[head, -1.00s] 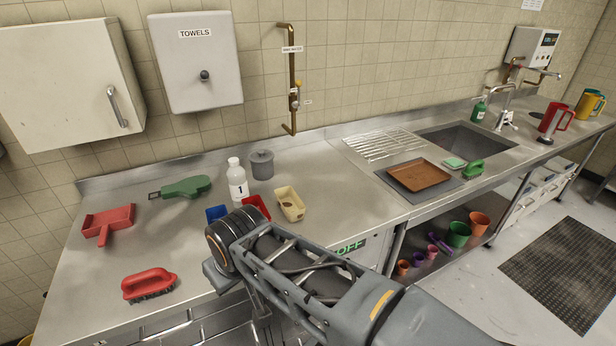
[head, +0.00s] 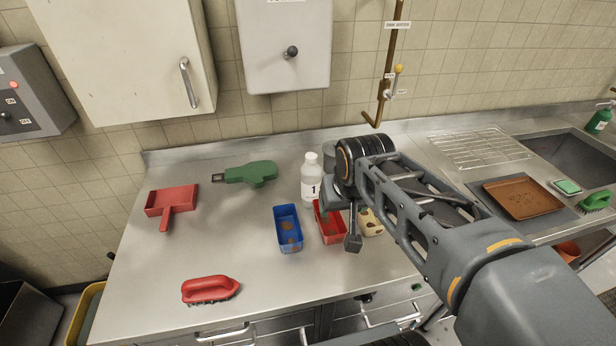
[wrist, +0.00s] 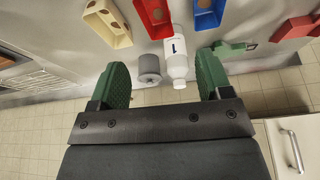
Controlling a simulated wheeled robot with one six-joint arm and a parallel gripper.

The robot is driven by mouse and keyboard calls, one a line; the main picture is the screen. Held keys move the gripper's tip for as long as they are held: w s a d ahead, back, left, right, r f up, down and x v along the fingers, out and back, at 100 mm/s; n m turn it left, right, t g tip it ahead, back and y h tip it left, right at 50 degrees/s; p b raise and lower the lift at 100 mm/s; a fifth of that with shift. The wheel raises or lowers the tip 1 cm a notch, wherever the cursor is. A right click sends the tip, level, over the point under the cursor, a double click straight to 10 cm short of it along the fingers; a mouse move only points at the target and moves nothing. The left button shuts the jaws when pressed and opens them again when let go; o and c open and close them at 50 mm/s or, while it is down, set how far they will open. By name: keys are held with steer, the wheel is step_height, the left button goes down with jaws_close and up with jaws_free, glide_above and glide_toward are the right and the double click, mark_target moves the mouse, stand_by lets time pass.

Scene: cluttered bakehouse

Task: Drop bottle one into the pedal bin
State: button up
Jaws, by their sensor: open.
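Bottle one (head: 308,185) is a white bottle with a white cap and a black "1" on its label. It stands upright on the steel counter (head: 150,265). In the wrist view the bottle (wrist: 178,48) appears between the lines of my two green fingers, with its cap towards me. My gripper (wrist: 163,70) is open and empty. In the head view my gripper (head: 340,220) is just right of the bottle, above the small tubs, partly hidden by my arm. I cannot make out a pedal bin for certain; a yellow container (head: 84,316) shows partly at the lower left.
A grey lidded canister (wrist: 149,68) stands beside the bottle. Blue (head: 288,230), red (head: 329,224) and cream (head: 371,222) tubs are close in front. The counter's front left is mostly clear.

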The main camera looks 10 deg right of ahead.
steer(key=w+r+m+p, duration=0.2)
steer(key=w+r, duration=0.4)
steer(key=w, duration=0.6)
steer(key=m+g+h, duration=0.1)
steer(key=m, duration=0.1)
glide_toward(311, 156)
steer(key=p+x, duration=0.1)
steer(key=x, duration=0.1)
steer(key=p+x, duration=0.1)
steer(key=x, duration=0.1)
steer(key=shift+w+d+f, duration=0.15)
steer(key=shift+w, duration=0.15)
steer(key=shift+s+p+x, duration=0.2)
steer(key=shift+p+x, duration=1.05)
steer(key=shift+x, duration=2)
steer(key=shift+c, duration=0.3)
steer(key=shift+s, duration=0.1)
jaws_close()
